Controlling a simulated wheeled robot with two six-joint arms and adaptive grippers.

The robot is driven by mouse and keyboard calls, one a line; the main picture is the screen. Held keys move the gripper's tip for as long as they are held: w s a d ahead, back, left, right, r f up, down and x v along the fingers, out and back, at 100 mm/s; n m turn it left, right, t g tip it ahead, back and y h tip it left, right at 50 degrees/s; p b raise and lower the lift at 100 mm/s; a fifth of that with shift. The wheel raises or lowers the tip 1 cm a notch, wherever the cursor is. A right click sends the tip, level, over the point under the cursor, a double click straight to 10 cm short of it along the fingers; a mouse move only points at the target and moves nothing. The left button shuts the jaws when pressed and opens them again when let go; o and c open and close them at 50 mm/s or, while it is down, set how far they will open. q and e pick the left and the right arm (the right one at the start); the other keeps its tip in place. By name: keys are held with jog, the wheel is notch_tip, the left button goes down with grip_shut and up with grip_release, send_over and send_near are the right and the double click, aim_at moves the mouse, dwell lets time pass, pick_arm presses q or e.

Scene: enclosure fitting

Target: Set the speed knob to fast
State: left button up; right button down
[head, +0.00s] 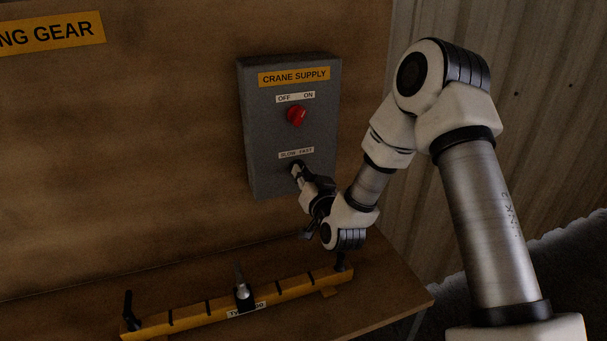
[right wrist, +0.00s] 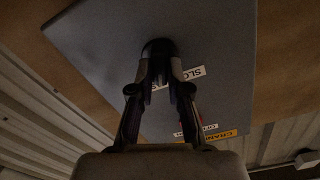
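A grey box labelled CRANE SUPPLY (head: 254,150) is fixed to the wooden panel. Its SLOW/FAST label (head: 296,153) sits low on its face. My right gripper (head: 297,170) is just below that label, and its fingers hide the speed knob in the head view. In the right wrist view, the black round speed knob (right wrist: 158,46) sits between the tips of my right gripper (right wrist: 158,58), which close in on it from both sides. I cannot see which way the knob points. My left gripper is in neither view.
A red OFF/ON knob (head: 297,116) is higher on the box. Below, a yellow bar (head: 190,313) with black handles lies on a wooden bench (head: 385,300). A corrugated wall (head: 530,100) stands behind my right arm.

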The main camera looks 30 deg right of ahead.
jog(key=m+b, duration=0.2)
jog(key=shift+b, duration=0.4)
jog(key=c, duration=1.3)
grip_release()
jog(key=shift+o, duration=0.9)
jog(key=shift+w+f, duration=0.15)
jog(key=shift+w, duration=0.05)
jog(key=v, duration=0.7)
jog(key=shift+s, duration=0.25)
